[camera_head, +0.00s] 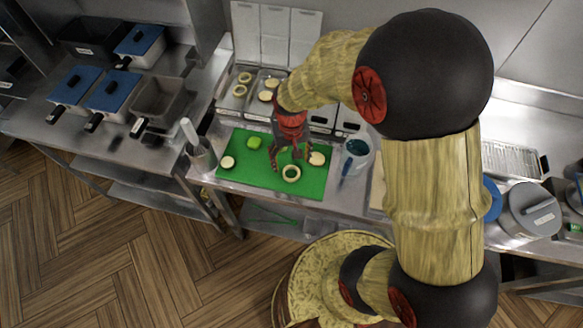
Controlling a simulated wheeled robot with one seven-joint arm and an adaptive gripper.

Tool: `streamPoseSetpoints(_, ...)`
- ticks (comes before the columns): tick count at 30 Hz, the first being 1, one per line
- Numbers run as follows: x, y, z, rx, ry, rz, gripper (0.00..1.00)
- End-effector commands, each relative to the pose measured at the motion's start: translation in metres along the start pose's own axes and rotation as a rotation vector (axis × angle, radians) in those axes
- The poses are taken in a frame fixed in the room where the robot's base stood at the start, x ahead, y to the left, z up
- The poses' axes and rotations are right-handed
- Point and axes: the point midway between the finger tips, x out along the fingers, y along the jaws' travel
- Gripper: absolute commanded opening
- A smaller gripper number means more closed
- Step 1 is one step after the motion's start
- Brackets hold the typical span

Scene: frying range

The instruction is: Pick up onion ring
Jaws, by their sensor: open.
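A pale onion ring (291,174) lies on the green cutting mat (240,176) near its front middle. My red gripper (288,162) is over the mat with its fingers spread open, just behind the ring. It looks empty. I cannot tell how high the fingertips are above the mat. More ring-shaped pieces (240,91) sit in a metal tray behind the mat.
A pale round slice (227,162), a green piece (254,142) and another pale round piece (317,158) lie on the mat. A container (356,148) stands right of it, a utensil holder (200,155) left. Blue-lidded pans (75,85) are on the left counter.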

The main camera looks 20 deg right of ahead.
Motion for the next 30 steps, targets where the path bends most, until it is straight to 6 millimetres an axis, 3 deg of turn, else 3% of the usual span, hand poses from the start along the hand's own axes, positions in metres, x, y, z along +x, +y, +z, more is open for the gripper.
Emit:
streamPoseSetpoints(11, 0.035, 0.001, 0.001, 0.001, -0.002, 0.0, 0.67)
streamPoseSetpoints(19, 0.072, 0.003, 0.001, 0.0, -0.003, 0.0, 0.67)
streamPoseSetpoints(27, 0.075, 0.002, 0.001, 0.0, -0.001, 0.0, 0.67)
streamPoseSetpoints(30, 0.075, 0.002, 0.001, 0.0, -0.001, 0.0, 0.61)
